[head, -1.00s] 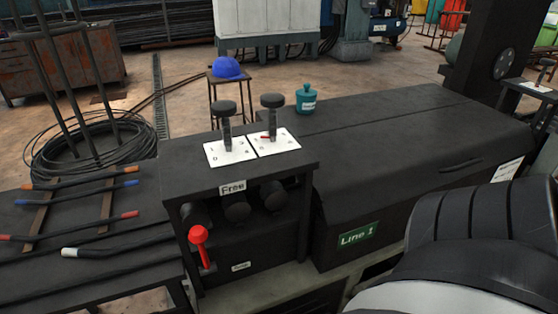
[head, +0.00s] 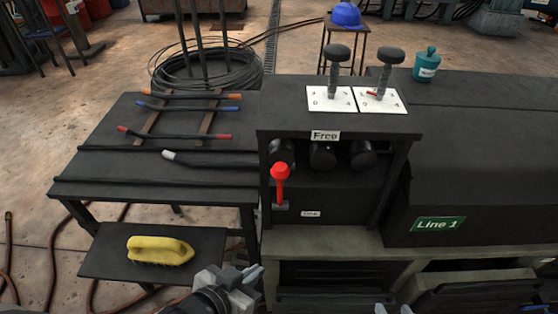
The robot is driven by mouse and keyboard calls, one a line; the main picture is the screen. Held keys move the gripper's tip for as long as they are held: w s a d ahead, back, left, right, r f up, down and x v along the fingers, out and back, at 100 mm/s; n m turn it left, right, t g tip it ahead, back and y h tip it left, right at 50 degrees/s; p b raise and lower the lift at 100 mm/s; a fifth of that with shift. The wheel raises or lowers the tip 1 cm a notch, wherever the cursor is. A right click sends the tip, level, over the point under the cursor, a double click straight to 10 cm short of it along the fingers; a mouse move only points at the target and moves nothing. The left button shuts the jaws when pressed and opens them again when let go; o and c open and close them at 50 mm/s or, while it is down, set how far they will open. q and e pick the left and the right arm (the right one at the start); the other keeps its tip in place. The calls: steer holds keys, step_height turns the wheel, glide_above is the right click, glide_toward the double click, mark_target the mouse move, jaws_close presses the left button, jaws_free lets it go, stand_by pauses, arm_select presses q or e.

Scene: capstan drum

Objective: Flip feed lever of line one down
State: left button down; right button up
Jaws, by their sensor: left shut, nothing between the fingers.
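The feed lever (head: 281,185) is red with a round knob at its top. It stands upright, knob up, on the front of the dark machine cabinet, left of the small white label (head: 311,214). A green "Line 1" sign (head: 438,224) is on the housing to the right. My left gripper (head: 256,273) is shut and empty, below and slightly left of the lever, apart from it. My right gripper (head: 393,308) shows only its fingertips at the bottom edge, apart from each other with nothing visible between them; the rest is out of frame.
A "Free" plate (head: 325,135) and dark round rollers (head: 322,155) are above and right of the lever. Two black-knobbed posts (head: 337,70) stand on top. Cables with coloured ends (head: 190,95) lie on the left table; a yellow brush (head: 160,250) sits on the shelf below.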

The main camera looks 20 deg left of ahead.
steer(key=o, duration=0.7)
steer(key=shift+f, duration=0.15)
arm_select(q)
steer(key=w+a+r+n+t+h+b, duration=0.1)
steer(key=w+a+r+n+h+b, duration=0.1)
steer(key=w+a+n+h+b, duration=0.35)
steer(key=w+a+r+n+t+h+b, duration=0.1)
steer(key=w+a+r+n+h+b, duration=0.1)
steer(key=r, duration=0.3)
steer(key=w+a+r+n+t+h+b, duration=0.1)
steer(key=a+r+n+h+b, duration=0.1)
steer(key=r+b, duration=0.2)
step_height(320, 180, up, 2)
steer(key=shift+w+r, duration=0.15)
steer(key=shift+w, duration=0.25)
arm_select(e)
steer(key=shift+y, duration=0.5)
steer(key=f, duration=0.2)
steer(key=a+f, duration=0.1)
steer(key=f, duration=0.4)
steer(key=shift+w+a, duration=0.2)
steer(key=shift+a, duration=0.05)
